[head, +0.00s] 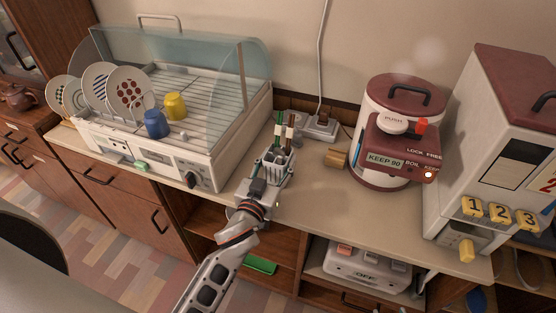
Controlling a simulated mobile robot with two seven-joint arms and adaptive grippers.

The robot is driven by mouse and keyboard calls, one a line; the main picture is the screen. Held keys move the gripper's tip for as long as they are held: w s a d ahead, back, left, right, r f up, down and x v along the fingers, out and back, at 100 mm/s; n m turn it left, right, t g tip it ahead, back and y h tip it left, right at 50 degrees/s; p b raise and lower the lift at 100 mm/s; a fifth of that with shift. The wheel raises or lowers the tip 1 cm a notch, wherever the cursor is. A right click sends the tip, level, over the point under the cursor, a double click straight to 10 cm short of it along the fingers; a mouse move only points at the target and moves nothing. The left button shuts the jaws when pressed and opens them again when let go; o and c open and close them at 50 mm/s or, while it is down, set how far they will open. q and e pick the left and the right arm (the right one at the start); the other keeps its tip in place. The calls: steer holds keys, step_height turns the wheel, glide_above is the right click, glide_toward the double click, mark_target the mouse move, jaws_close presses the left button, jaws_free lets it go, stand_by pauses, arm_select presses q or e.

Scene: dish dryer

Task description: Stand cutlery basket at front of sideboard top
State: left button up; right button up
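The cutlery basket (280,158) is a small pale holder with green and brown chopstick-like handles and white pieces sticking up from it. It appears upright over the sideboard top (310,205), just right of the dish dryer. My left gripper (270,172) is at the near side of the basket, its arm coming up from the bottom. The fingers overlap the basket, so I cannot tell whether they are closed on it, or whether its base touches the top. My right gripper is not in view.
The dish dryer (200,160) holds several plates and blue and yellow cups under a raised clear lid. The front middle is bare.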

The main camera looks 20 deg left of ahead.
arm_select(q)
steer(key=o, duration=0.8)
steer(key=shift+f, duration=0.2)
steer(key=o, duration=0.4)
steer(key=shift+r, duration=0.15)
